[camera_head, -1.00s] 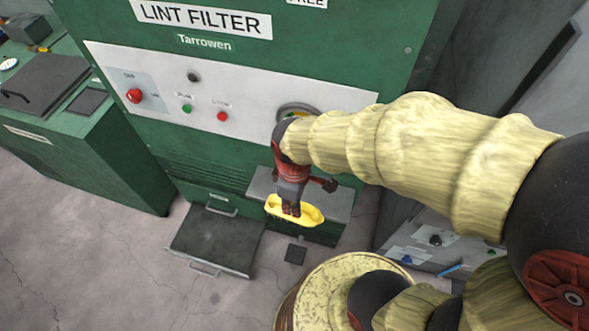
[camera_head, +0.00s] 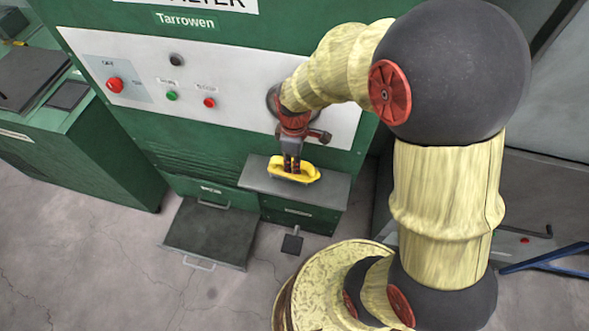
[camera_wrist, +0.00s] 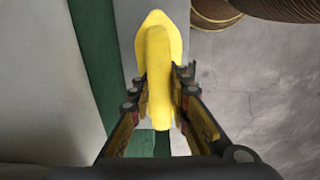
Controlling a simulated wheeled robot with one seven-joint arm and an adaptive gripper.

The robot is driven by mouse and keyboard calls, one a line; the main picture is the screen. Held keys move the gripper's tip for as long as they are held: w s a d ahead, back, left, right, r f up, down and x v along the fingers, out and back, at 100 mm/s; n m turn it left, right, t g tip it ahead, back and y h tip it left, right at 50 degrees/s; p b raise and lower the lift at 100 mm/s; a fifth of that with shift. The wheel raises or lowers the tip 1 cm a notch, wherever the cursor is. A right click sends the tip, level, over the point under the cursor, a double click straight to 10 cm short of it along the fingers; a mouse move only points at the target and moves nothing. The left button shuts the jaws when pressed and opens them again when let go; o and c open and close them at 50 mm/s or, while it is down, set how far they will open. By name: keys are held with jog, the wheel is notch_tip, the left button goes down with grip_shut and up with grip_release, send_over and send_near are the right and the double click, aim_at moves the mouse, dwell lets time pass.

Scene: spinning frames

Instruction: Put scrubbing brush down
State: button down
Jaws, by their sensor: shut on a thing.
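The yellow scrubbing brush (camera_head: 280,172) is in my gripper (camera_head: 291,165), at the grey ledge (camera_head: 325,192) on the front of the green machine. In the wrist view the brush (camera_wrist: 158,45) lies lengthwise between the two fingers of my gripper (camera_wrist: 160,95), which are shut on its handle. The brush overlaps the ledge top in the head view; I cannot tell whether it touches it. Its bristles are hidden.
The green lint filter machine (camera_head: 230,60) has a white control panel (camera_head: 240,112) behind my gripper. A drawer (camera_head: 212,235) stands open at lower left, and a small pedal (camera_head: 292,242) sits below the ledge. The ledge is bare to the right.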

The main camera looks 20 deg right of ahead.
jog(key=shift+w+d+f, duration=0.1)
jog(key=shift+w+f, duration=0.05)
jog(key=shift+f, duration=0.1)
jog(key=shift+w+d+f+b, duration=0.15)
jog(key=shift+f+b, duration=0.15)
jog(key=shift+f, duration=0.55)
jog(key=shift+w+f+b, duration=0.1)
jog(key=shift+f+b, duration=0.2)
jog(key=shift+f, duration=0.55)
jog(key=shift+f, duration=0.2)
jog(key=c, duration=1.7)
grip_release()
jog(key=shift+r, duration=0.1)
